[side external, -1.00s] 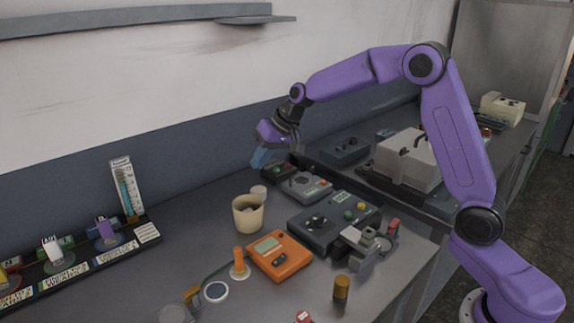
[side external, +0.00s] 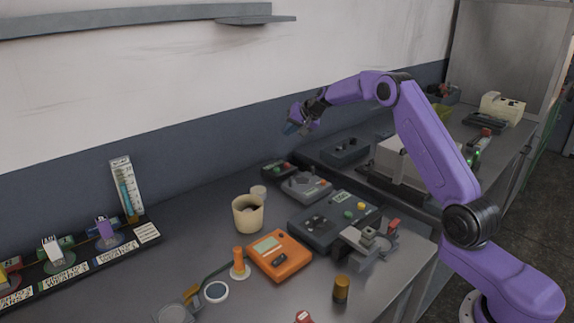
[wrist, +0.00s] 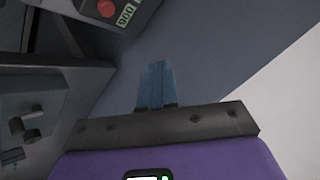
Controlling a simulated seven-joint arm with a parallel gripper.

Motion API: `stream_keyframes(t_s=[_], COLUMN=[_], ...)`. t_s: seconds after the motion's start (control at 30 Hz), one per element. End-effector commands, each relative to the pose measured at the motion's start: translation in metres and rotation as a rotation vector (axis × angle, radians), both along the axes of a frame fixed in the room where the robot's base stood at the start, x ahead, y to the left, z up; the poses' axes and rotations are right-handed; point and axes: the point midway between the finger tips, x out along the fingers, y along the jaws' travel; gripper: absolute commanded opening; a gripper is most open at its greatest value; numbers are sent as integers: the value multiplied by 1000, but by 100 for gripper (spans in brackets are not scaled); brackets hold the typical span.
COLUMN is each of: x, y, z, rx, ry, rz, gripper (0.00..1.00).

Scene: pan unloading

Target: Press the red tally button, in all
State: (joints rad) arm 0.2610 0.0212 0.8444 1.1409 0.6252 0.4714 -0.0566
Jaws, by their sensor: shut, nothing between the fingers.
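The red tally button (wrist: 107,8) sits on a dark box at the top of the wrist view, beside a small pale counter display (wrist: 126,15) whose digits seem to read zeros. In the side view, this seems to be the small dark tally box (side external: 279,170) near the back wall. My gripper (side external: 289,129) has blue fingers and hangs in the air above and behind that box, apart from it. In the wrist view the fingers (wrist: 157,68) are together and empty, with the button beyond their tips and to the left.
A grey device (side external: 306,186), a dark control box (side external: 325,233), a beige cup (side external: 248,214) and an orange meter (side external: 279,255) stand around the tally box. A labelled rack (side external: 90,255) lies at left. A wall shelf (side external: 150,18) runs above.

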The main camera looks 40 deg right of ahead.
Motion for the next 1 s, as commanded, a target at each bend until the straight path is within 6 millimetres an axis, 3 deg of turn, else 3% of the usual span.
stream_keyframes(t_s=[0.37,1.0], x=[0,0], y=[1,1], z=[-6,-77], rx=[1,2], ry=[2,3], rz=[3,2], gripper=[0,0])
